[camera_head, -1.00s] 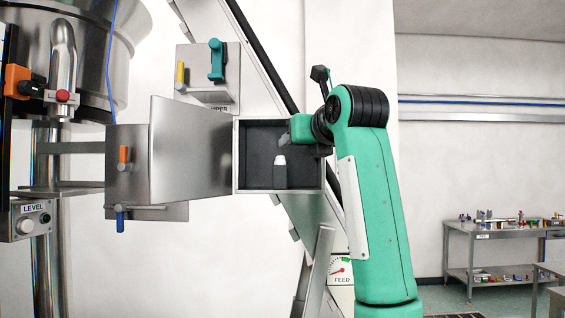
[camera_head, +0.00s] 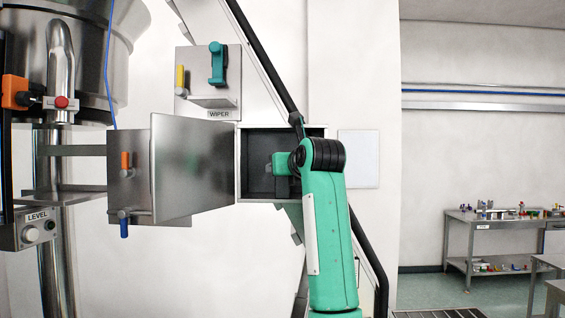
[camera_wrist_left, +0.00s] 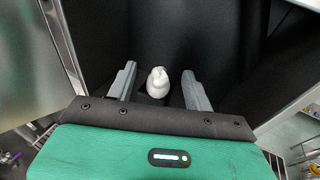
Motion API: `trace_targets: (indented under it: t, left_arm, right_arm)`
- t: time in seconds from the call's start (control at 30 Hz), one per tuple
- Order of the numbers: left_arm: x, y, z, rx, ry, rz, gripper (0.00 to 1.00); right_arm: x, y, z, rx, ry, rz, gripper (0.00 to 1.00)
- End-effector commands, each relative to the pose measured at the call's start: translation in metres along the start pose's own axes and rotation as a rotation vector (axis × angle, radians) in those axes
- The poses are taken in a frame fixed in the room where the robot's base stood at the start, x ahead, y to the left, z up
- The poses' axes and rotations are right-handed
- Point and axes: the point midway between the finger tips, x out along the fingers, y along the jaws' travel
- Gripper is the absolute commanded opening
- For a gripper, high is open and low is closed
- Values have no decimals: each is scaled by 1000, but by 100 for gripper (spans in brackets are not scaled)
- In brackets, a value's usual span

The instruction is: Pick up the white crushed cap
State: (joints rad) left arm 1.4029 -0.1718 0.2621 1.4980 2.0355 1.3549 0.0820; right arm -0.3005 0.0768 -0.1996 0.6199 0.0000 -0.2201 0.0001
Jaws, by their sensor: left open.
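The white crushed cap (camera_wrist_left: 157,82) is a small, lumpy white piece inside a dark-lined open box (camera_head: 237,190). In the left wrist view it lies between the two grey fingers of my left gripper (camera_wrist_left: 159,72), with a gap visible on each side. The gripper is open and reaches into the box. In the head view my green arm covers much of the box opening, and the cap is hidden there. My right gripper is not in view.
The box's metal door (camera_head: 193,165) stands open on the left. A panel with a teal wiper (camera_head: 217,64) and a yellow handle (camera_head: 180,78) is above. A dark rail (camera_head: 265,58) runs diagonally behind. A workbench (camera_head: 490,225) with small parts stands far right.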

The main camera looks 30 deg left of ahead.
Motion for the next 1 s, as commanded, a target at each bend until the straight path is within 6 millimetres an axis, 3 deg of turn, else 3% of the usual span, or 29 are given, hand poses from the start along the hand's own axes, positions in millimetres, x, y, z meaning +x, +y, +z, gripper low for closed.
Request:
trace_targets:
  t: [0.13, 0.37, 0.63, 1.0]
  left_arm:
    - [11, 0, 2, 1, 0, 1, 52]
    - [12, 0, 0, -1, 0, 0, 52]
    - [12, 0, 0, 0, 0, 0, 4]
    - [12, 0, 0, 0, 0, 0, 4]
  right_arm:
    - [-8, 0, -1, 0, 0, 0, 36]
    - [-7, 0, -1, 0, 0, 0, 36]
    - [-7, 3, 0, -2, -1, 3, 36]
    - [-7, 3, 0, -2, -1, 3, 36]
